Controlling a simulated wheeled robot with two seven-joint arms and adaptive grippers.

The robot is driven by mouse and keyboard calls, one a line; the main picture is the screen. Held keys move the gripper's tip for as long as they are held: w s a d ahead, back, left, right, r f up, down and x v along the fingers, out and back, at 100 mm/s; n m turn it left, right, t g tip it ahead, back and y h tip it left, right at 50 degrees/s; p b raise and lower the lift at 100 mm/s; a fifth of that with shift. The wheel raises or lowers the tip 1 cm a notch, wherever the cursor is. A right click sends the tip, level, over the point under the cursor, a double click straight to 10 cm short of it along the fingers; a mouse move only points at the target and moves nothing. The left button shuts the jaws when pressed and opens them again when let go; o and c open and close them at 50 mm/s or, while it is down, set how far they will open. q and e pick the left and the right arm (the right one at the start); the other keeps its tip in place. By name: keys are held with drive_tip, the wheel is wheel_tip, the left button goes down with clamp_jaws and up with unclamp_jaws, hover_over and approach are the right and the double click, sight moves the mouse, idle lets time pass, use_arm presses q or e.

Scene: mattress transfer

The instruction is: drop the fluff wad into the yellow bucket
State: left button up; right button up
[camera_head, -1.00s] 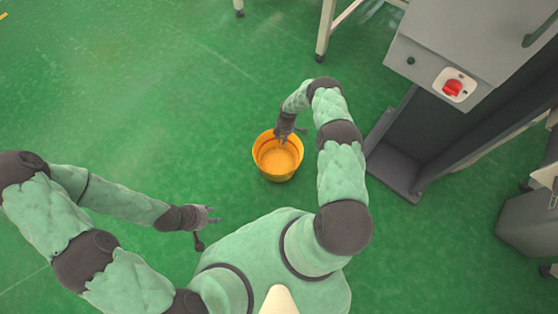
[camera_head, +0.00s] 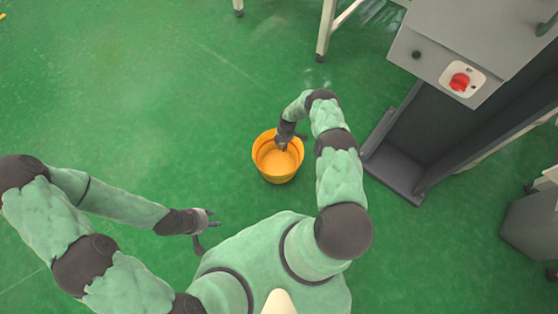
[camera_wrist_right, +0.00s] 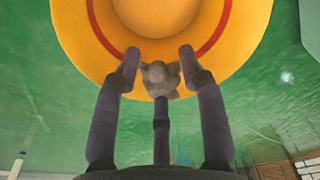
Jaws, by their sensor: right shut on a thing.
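The yellow bucket (camera_head: 262,172) stands on the green floor in front of me, upright and open at the top. Its rim and inside wall also show at the top of the right wrist view (camera_wrist_right: 86,38). My right gripper (camera_head: 283,145) is over the bucket's far side, pointing down. In the right wrist view, its fingers (camera_wrist_right: 159,60) are around the small grey fluff wad (camera_wrist_right: 160,80), which shows against the bucket's near rim. In the head view the wad is too small to make out. My left gripper (camera_head: 207,225) is open and empty, left of the bucket and apart from it.
A grey machine (camera_head: 440,60) with a red switch (camera_head: 459,82) stands to the right; its dark foot (camera_head: 395,170) reaches toward my right arm. Table legs (camera_head: 326,30) are at the top. Small pale specks (camera_head: 316,85) lie on the floor beyond my right arm. The left floor is clear.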

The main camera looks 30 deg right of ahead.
drive_tip(key=o, duration=1)
drive_tip(key=shift+r, duration=0.1)
drive_tip(key=r, duration=0.4)
drive_tip(key=d+r, duration=0.1)
drive_tip(key=r, duration=0.6)
drive_tip(key=shift+s+d+r, duration=0.15)
drive_tip(key=shift+d+r, duration=0.05)
drive_tip(key=shift+r, duration=0.15)
